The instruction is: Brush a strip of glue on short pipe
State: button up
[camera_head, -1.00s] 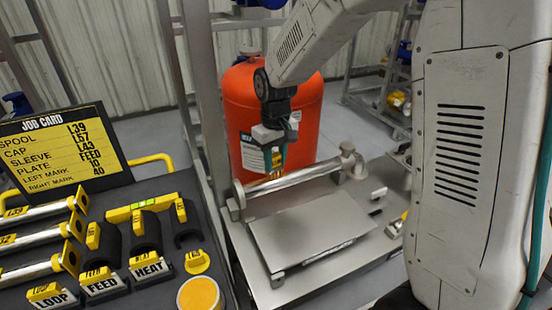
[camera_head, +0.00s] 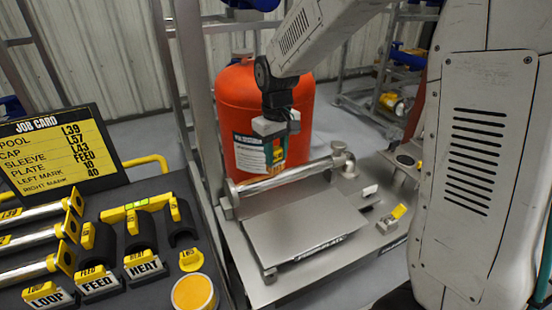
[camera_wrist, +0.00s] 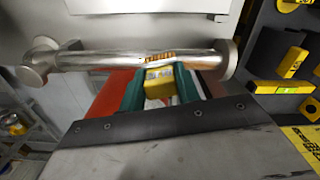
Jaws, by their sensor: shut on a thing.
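The short pipe (camera_head: 303,171) is a bright metal tube lying level in a metal fixture on the bench; it also crosses the wrist view (camera_wrist: 105,60). My gripper (camera_head: 279,158) is above the pipe's middle in the head view. In the wrist view my gripper's green fingers (camera_wrist: 164,84) are shut on a yellow-handled brush (camera_wrist: 158,88). The brush's orange-brown bristles (camera_wrist: 162,57) meet the pipe's side nearer its right end in that view. I cannot tell whether they press on it or whether glue is on the pipe.
A flat metal plate (camera_head: 308,222) lies in front of the pipe. An orange tank (camera_head: 235,100) stands behind. At left are a job card (camera_head: 62,150), labelled pipes (camera_head: 30,238), black holders (camera_head: 147,232) and a yellow-lidded round pot (camera_head: 194,292).

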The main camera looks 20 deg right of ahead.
aim_at(277, 150)
jog(key=shift+r, duration=2.45)
